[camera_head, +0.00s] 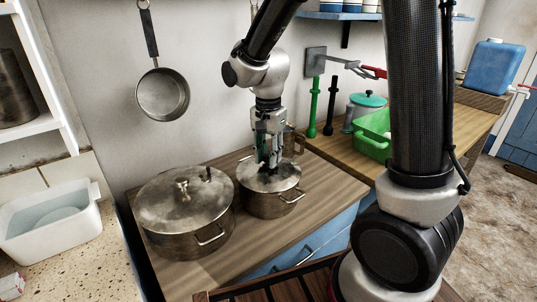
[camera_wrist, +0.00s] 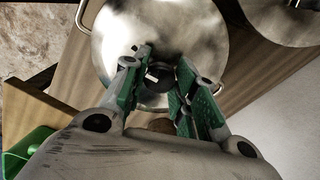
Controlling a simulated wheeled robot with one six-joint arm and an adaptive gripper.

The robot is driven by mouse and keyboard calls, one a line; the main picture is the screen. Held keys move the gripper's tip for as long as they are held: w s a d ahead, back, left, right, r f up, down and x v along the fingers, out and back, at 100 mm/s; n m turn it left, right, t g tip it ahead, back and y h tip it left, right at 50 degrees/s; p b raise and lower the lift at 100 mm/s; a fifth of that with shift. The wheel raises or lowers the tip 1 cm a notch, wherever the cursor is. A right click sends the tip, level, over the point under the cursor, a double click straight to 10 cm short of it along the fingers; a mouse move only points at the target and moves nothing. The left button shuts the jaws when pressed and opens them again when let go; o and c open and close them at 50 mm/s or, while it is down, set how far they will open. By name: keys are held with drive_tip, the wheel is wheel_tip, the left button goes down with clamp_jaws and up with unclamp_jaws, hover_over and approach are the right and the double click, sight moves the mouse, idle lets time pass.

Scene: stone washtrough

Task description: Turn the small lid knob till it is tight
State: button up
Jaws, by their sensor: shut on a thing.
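The small pot (camera_head: 262,206) stands on the wooden counter with its metal lid (camera_head: 287,181) on top. My gripper (camera_head: 269,163) points down over the middle of this lid. In the wrist view, the dark small lid knob (camera_wrist: 156,76) sits between the two green-padded fingers, and my gripper (camera_wrist: 162,72) is shut on it. The lid (camera_wrist: 165,25) fills the upper middle of that view. In the head view the fingers mostly hide the knob. How tight the knob is cannot be told.
A larger lidded pot (camera_head: 186,222) stands close on the left. A mug (camera_head: 297,143) is just behind the small pot. A green crate (camera_head: 372,140), a teal-lidded canister (camera_head: 362,107) and upright green and black tools are at the right. A pan (camera_head: 163,94) hangs on the wall.

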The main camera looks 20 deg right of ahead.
sight(268, 156)
drive_tip(key=shift+m, duration=0.6)
drive_tip(key=o, duration=1.1)
drive_tip(key=shift+c, duration=0.2)
wheel_tip(268, 156, up, 12)
